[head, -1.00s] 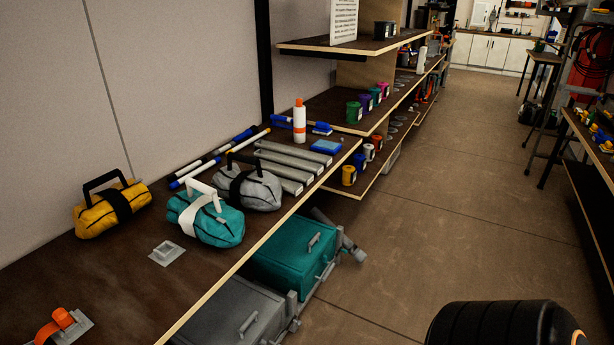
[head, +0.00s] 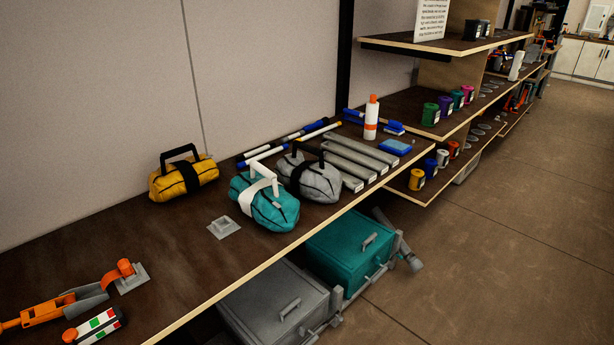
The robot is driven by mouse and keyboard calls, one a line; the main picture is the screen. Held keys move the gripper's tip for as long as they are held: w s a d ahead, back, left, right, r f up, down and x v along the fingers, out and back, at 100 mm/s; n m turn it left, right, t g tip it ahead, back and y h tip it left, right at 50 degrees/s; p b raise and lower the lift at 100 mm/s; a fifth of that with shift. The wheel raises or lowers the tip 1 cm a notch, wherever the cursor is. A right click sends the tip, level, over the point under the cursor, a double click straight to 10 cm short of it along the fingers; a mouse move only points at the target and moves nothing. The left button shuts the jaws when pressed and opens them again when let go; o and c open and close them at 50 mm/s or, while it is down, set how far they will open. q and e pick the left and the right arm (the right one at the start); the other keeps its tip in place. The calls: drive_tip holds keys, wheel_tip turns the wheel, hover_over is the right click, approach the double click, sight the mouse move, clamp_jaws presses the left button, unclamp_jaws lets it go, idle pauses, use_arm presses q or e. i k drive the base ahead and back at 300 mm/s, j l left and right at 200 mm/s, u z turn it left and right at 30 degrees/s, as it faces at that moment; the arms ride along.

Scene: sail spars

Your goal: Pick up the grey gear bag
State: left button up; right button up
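The grey gear bag (head: 320,182) sits upright on the brown workbench (head: 180,233), with a black strap and a black handle standing up. A teal gear bag (head: 273,211) with a white handle and strap stands close in front of it and to the left, hiding part of its left side. A yellow gear bag (head: 202,184) with a black handle sits further left, near the wall. Neither of my grippers shows in the head view.
Grey bars (head: 355,165) lie close to the grey bag's right, with a white bottle (head: 371,121) behind. Orange tools (head: 50,310) lie front left. Drawers (head: 350,250) stand below the bench edge. Floor at right is clear.

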sight(317, 182)
drive_tip(key=i+l+u, duration=0.1)
drive_tip(key=u, duration=0.9)
drive_tip(key=l+u, duration=0.65)
drive_tip(key=l, duration=0.25)
drive_tip(key=l+u, duration=0.25)
drive_tip(key=l, duration=0.65)
drive_tip(key=k, duration=0.05)
